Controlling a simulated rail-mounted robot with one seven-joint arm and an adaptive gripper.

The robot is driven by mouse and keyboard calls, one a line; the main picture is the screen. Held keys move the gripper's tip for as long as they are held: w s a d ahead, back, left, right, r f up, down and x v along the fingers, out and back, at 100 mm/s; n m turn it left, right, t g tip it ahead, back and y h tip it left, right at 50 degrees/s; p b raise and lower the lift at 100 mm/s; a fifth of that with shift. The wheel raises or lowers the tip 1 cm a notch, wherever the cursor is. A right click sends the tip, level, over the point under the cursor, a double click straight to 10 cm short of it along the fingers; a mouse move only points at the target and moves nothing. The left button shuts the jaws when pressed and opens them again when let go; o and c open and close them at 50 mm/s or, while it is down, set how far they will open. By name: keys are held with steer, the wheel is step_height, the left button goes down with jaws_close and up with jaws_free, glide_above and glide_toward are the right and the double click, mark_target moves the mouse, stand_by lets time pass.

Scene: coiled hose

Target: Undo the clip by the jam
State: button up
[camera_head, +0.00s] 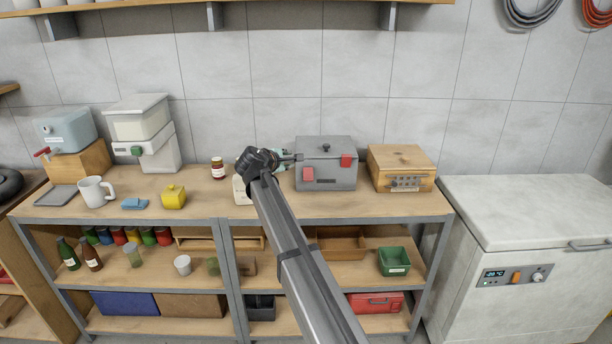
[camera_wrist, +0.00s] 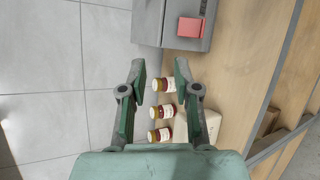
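A grey lidded box (camera_head: 325,180) with a dark top knob stands on the bench. Its front carries a left red clip (camera_head: 308,174), on the side toward the jam, and a right red clip (camera_head: 346,160). The left clip sits lower than the right one. One clip shows in the wrist view (camera_wrist: 190,27). A jam jar (camera_head: 218,168) stands left of my arm. The wrist view shows three jars in a row, one nearest the box (camera_wrist: 163,85). My gripper (camera_wrist: 160,77) is open and empty, left of the box; my forearm partly hides it in the head view.
A wooden box (camera_head: 402,168) stands close right of the grey box. A pale block (camera_head: 240,190) is partly behind my arm. A yellow pot (camera_head: 173,196) and mug (camera_head: 95,191) stand further left. The bench front between pot and block is clear.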

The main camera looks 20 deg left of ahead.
mark_target(307, 180)
step_height(307, 180, down, 4)
steer(key=s+m+g, duration=0.1)
steer(key=s+g, duration=0.1)
steer(key=g, duration=0.1)
steer(key=p+x, duration=0.1)
steer(key=x, duration=0.4)
steer(key=p+x, duration=0.2)
steer(key=x, duration=0.3)
steer(key=d+p+x, duration=0.1)
steer(key=x, duration=0.5)
steer(key=shift+w+r, duration=0.2)
steer(key=shift+w+f+p, duration=0.4)
steer(key=shift+w+f, duration=0.1)
jaws_close()
